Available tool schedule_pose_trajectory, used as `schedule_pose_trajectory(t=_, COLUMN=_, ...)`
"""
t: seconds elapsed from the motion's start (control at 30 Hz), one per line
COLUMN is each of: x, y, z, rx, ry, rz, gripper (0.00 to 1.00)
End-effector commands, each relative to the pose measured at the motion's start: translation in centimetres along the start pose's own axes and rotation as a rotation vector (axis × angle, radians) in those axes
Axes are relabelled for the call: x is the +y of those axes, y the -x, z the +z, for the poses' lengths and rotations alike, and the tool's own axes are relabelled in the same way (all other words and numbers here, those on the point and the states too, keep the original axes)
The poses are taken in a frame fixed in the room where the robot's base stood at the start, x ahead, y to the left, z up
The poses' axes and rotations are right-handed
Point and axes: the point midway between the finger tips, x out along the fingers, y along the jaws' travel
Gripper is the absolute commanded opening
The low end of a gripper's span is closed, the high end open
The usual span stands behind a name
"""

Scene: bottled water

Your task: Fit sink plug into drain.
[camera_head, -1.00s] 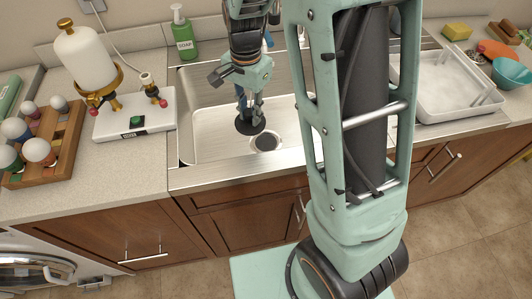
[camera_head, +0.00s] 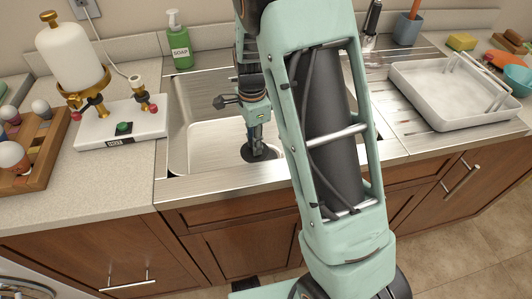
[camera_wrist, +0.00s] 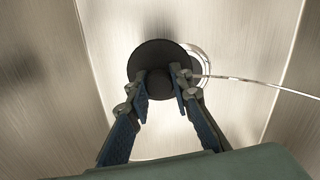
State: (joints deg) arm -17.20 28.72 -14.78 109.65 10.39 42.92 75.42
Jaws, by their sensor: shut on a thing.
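The black round sink plug (camera_head: 262,154) is low in the steel sink basin (camera_head: 197,137); it also shows in the wrist view (camera_wrist: 151,52). My gripper (camera_head: 256,143) is shut on the plug's knob from above, with both fingers visible in the wrist view (camera_wrist: 160,84). The drain (camera_wrist: 206,62) is mostly hidden under the plug. Its bright rim shows as a crescent along the plug's right side, so the plug sits off-centre to the left. I cannot tell whether the plug touches the basin floor.
A thin pale strand (camera_wrist: 255,84) runs right from near the plug. A green soap bottle (camera_head: 179,42) stands behind the sink. A white tray (camera_head: 425,97) sits right on the drainboard. A white device (camera_head: 120,122) and a wooden rack (camera_head: 40,150) stand left.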

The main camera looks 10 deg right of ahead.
Motion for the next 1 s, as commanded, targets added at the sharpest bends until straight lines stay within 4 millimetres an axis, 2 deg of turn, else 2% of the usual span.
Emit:
schedule_pose_trajectory(t=0.03, x=-0.7, y=-0.8, z=-1.3, rx=0.001, ry=-0.005, rz=0.001, gripper=0.00)
schedule_pose_trajectory(t=0.2, x=-2.0, y=-4.0, z=-3.3, rx=0.000, ry=-0.002, rz=0.003, gripper=0.00)
schedule_pose_trajectory(t=0.3, x=-2.6, y=-5.0, z=-4.0, rx=-0.001, ry=0.000, rz=0.001, gripper=0.00)
schedule_pose_trajectory(t=0.57, x=-3.2, y=-6.5, z=-5.0, rx=0.000, ry=0.001, rz=0.001, gripper=0.00)
schedule_pose_trajectory(t=0.77, x=-3.2, y=-9.3, z=-5.1, rx=0.000, ry=0.002, rz=0.002, gripper=0.00)
schedule_pose_trajectory(t=1.0, x=-3.3, y=-9.4, z=-5.0, rx=0.000, ry=0.002, rz=-0.001, gripper=0.00)
